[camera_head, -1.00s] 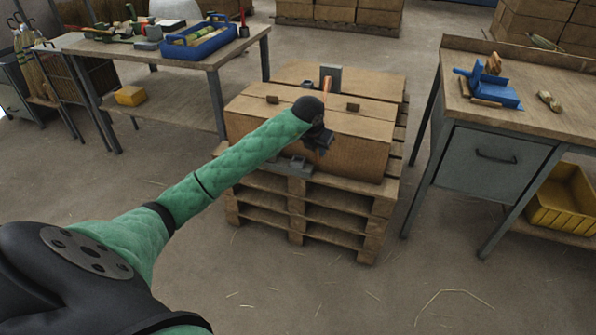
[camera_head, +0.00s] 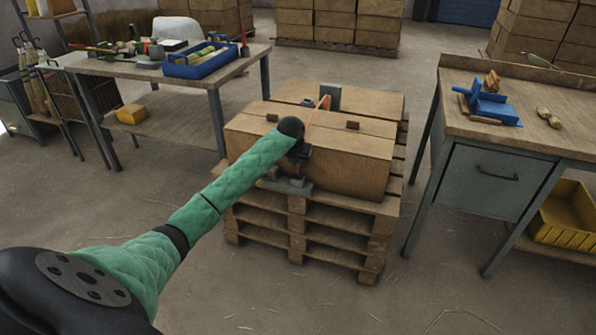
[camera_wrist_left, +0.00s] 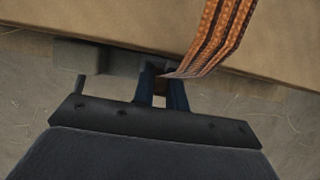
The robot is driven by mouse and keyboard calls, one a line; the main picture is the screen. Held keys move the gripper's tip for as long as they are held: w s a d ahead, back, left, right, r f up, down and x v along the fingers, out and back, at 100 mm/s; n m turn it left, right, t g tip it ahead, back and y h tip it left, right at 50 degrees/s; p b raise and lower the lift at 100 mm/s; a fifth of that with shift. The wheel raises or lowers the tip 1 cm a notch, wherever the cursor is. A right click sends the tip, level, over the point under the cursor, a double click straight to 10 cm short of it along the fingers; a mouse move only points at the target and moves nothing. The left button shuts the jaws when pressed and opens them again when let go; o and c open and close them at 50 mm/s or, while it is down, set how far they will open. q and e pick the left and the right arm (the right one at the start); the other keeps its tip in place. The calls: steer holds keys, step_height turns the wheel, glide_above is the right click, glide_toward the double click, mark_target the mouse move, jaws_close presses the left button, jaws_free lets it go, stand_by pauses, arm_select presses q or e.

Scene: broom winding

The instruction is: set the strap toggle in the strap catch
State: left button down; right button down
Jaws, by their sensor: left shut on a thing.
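My left gripper (camera_head: 299,163) is at the front face of the cardboard carton, low over the grey strap catch (camera_head: 287,184) at the pallet's front edge. In the left wrist view, its two fingers (camera_wrist_left: 162,90) are shut on the strap toggle (camera_wrist_left: 161,82), a small brown piece mostly hidden between them. The orange woven strap (camera_wrist_left: 217,35) runs up from it; in the head view the strap (camera_head: 319,108) crosses the carton's top. The grey catch (camera_wrist_left: 93,57) lies beside and behind the fingers; whether the toggle touches it I cannot tell. My right gripper is out of view.
The carton (camera_head: 345,165) sits on a wooden pallet (camera_head: 330,225), with a grey upright piece (camera_head: 330,97) behind its top. A workbench with a blue tray (camera_head: 203,62) stands at left, another bench with a drawer (camera_head: 490,172) at right. The floor in front is clear.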

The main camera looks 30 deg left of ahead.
mark_target(298, 170)
arm_select(q)
steer(key=shift+w+a+f, duration=0.1)
steer(key=shift+a+f, duration=0.15)
steer(key=shift+f, duration=0.05)
step_height(298, 170, down, 3)
steer(key=shift+f, duration=0.3)
steer(key=shift+f, duration=0.15)
steer(key=c, duration=1.4)
jaws_free()
